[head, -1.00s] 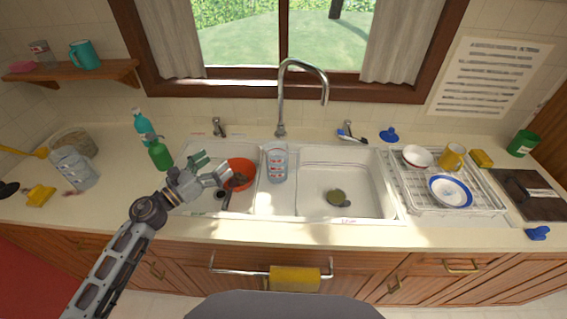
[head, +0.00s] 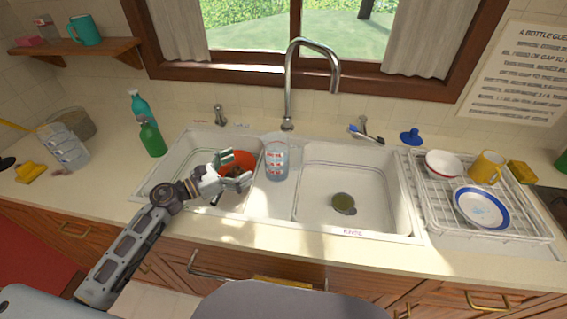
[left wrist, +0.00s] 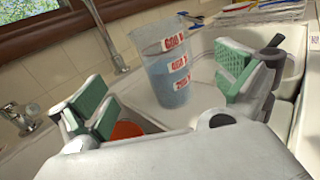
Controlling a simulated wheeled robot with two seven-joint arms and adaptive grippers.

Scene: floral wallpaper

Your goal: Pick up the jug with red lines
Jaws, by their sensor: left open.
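The jug with red lines (head: 276,160) is a clear cup with red markings and bluish contents. It stands upright on the divider between the two sink basins. In the left wrist view the jug (left wrist: 168,68) stands beyond and between the open fingers, its red marks facing the camera. My left gripper (head: 236,170) is open and empty over the left basin, just left of the jug and not visibly touching it. My right gripper is not in view.
A red-orange bowl (head: 244,158) lies in the left basin under my left gripper. The tap (head: 288,95) rises behind the jug. The right basin (head: 375,185) is mostly clear. A dish rack (head: 500,225) stands at right, green bottles (head: 152,138) at left.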

